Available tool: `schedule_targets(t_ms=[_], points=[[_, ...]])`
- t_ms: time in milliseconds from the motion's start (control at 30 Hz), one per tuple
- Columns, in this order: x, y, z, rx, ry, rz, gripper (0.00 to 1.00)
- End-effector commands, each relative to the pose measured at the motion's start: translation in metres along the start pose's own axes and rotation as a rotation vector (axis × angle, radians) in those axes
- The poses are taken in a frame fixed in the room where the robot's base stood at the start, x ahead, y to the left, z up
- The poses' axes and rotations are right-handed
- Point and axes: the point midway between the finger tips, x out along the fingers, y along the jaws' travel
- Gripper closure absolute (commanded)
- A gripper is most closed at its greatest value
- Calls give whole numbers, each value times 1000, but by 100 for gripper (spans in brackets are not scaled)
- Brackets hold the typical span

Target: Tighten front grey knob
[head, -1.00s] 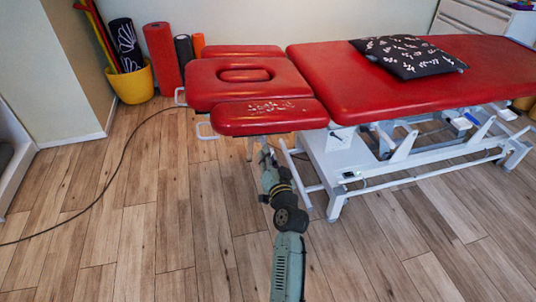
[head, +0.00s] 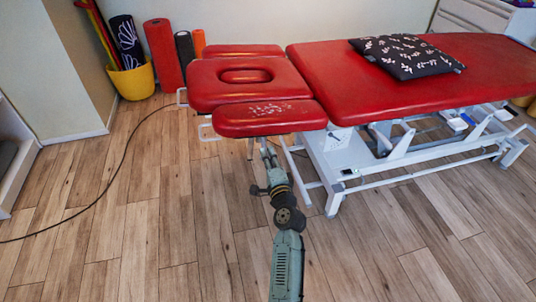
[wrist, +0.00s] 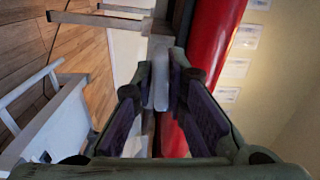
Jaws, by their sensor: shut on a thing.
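The treatment table has a red head section with a front armrest pad (head: 269,118), whose top is worn in pale patches. My arm reaches up to the underside of this pad in the head view, where the pad hides my fingertips. In the wrist view my gripper (wrist: 162,80) is shut on a narrow, upright light-grey piece, the grey knob (wrist: 161,88), held between its two dark finger pads. The knob cannot be seen in the head view.
A white table frame (head: 340,165) stands just right of my arm; its bars also show in the wrist view (wrist: 50,120). A patterned cushion (head: 406,57) lies on the table. A black cable (head: 103,193) crosses the floor at left. Wooden floor in front is clear.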

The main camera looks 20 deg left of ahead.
Motion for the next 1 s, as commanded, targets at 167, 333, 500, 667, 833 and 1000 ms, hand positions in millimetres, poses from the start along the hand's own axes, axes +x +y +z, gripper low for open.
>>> schedule_targets(t_ms=[167,333,500,667,833,1000], points=[[0,-1,1,86,-2,0,100],[0,-1,1,133,-3,-1,100],[0,-1,1,152,-3,-1,100],[0,-1,1,154,-2,-2,100],[0,-1,1,153,-2,-2,100],[0,-1,1,153,-2,-2,78]])
